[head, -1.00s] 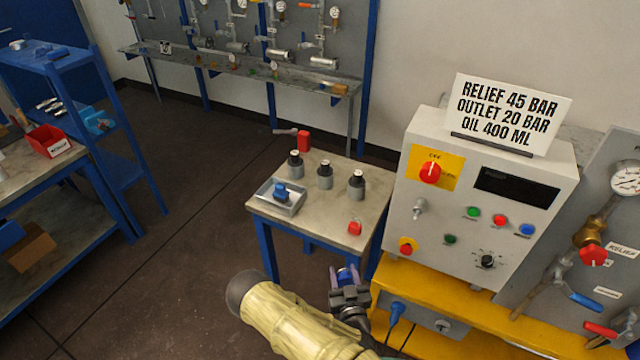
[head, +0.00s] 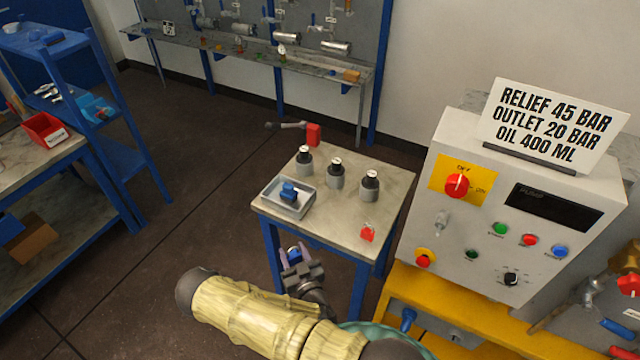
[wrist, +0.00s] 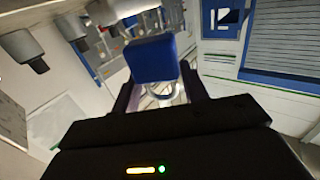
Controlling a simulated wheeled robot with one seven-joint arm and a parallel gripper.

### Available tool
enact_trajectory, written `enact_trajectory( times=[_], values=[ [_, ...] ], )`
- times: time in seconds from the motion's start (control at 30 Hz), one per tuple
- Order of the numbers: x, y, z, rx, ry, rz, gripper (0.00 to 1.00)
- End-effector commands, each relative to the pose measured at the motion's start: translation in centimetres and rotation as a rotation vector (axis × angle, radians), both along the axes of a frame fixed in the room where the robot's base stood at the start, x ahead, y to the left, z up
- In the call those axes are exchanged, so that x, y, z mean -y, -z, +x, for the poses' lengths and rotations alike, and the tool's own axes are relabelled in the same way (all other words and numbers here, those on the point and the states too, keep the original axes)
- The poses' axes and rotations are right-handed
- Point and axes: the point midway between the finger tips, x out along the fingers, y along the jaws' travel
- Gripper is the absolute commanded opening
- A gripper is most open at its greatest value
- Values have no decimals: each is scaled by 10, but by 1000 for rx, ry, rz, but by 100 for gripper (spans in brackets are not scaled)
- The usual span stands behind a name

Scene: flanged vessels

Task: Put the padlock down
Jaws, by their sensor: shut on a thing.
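A blue padlock (wrist: 152,58) is between the two fingers of my gripper (wrist: 163,95) in the wrist view. Its body points away from my gripper and its metal shackle sits between the fingers. In the head view my gripper (head: 296,262) is in front of the small table's near left edge, with a bit of the blue padlock (head: 293,251) showing at the fingertips.
The small table (head: 340,215) carries a grey tray (head: 270,203) with a blue object (head: 289,192) in it, and several grey, black-topped bottles (head: 336,174). A control box (head: 470,235) on a yellow bench stands close on the right. The table's front middle is clear.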

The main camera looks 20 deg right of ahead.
Motion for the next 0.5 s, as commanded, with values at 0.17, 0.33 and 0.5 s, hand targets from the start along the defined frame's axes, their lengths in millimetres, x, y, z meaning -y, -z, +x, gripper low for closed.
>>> enact_trajectory(
  times=[0.17, 0.33, 0.5],
  values=[
    [-1, 0, 0, 0, -2, -1, 19],
    [-2, 0, 0, 1, -5, 0, 19],
    [-2, 3, 4, 5, 9, 1, 19]
  ],
)
